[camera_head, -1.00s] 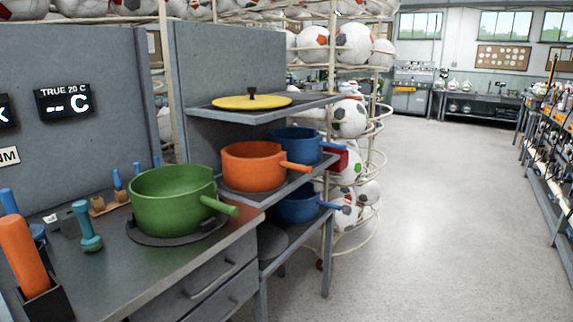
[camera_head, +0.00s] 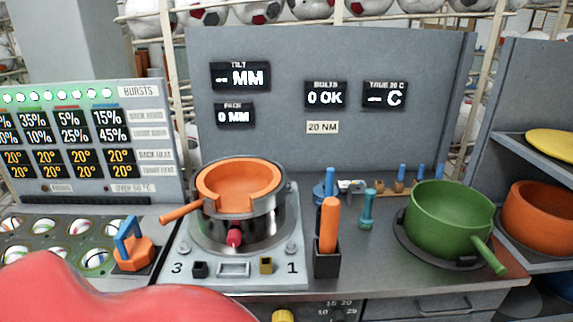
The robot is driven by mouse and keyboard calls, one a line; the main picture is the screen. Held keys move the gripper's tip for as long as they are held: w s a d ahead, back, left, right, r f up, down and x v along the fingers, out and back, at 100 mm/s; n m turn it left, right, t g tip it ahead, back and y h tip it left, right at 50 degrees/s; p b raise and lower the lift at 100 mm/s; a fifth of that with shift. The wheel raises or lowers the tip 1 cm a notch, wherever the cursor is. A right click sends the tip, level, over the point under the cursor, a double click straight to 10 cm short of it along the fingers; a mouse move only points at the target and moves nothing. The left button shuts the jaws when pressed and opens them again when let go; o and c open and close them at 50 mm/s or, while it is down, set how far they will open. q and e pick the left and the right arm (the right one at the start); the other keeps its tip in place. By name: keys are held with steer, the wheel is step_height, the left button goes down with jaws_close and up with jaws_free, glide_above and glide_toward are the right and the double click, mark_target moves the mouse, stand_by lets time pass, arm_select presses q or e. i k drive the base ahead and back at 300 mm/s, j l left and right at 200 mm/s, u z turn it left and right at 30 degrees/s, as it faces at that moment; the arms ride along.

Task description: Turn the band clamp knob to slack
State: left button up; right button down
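A metal band (camera_head: 262,222) sits around the orange pot (camera_head: 236,184) on the grey press plate (camera_head: 184,255). A red knob (camera_head: 234,238) sticks out at the band's front, facing me; it looks like the band clamp knob. It is too small to tell whether the clamp is tight or slack. The pot's orange handle points left. Neither of my grippers is in view.
A large red rounded shape (camera_head: 110,300) covers the lower left; I cannot tell what it is. An orange-handled tool (camera_head: 329,225) stands in a black holder right of the plate. A green pot (camera_head: 450,220) sits farther right. Display panels (camera_head: 240,76) are behind.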

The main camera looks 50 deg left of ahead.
mark_target(235, 235)
steer(key=u, duration=1.95)
